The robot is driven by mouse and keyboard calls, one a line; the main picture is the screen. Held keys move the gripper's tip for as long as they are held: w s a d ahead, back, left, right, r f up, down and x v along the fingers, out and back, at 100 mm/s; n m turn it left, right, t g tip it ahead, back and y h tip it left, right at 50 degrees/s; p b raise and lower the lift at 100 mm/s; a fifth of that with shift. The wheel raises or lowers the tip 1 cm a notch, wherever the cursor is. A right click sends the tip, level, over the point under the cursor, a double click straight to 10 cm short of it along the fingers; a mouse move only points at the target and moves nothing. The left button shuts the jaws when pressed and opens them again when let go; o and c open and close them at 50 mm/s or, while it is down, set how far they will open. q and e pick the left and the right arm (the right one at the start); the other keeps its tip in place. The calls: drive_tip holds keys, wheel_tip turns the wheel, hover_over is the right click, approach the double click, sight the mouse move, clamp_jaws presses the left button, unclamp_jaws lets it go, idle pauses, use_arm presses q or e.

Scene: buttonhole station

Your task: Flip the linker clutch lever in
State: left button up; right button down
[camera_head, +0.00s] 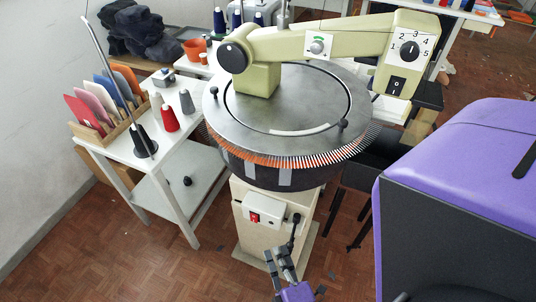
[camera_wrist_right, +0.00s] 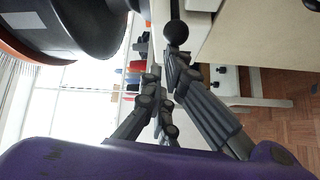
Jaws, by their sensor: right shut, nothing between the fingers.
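The linker is a round grey machine (camera_head: 275,115) with a ring of orange-and-white points around its rim. On the white box of its pedestal, a black clutch lever (camera_head: 293,230) stands at the right side. In the right wrist view the lever's black ball knob (camera_wrist_right: 176,33) shows just beyond the fingertips. My right gripper (camera_head: 281,254) is below and slightly left of the lever, pointing up at it. It also shows in the wrist view (camera_wrist_right: 168,72), with its fingers shut and empty; contact with the knob cannot be told. My left gripper is out of view.
A red switch (camera_head: 254,217) sits left of the lever on the same box. A white side table (camera_head: 118,145) with yarn cones stands at the left. A large purple-and-black body fills the right.

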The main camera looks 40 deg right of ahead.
use_arm(q)
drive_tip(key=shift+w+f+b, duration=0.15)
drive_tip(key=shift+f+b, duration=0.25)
drive_tip(key=shift+b, duration=0.15)
use_arm(e)
drive_tip(key=s+d+n+y, duration=0.1)
drive_tip(key=y, duration=0.1)
drive_tip(key=s+d+n+y, duration=0.1)
drive_tip(key=s+n+y, duration=0.1)
drive_tip(key=s+d+n+y, duration=0.1)
drive_tip(key=y, duration=0.2)
drive_tip(key=shift+s+t, duration=0.15)
drive_tip(key=shift+t, duration=0.25)
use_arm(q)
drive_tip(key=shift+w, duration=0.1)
use_arm(e)
drive_tip(key=shift+d, duration=0.1)
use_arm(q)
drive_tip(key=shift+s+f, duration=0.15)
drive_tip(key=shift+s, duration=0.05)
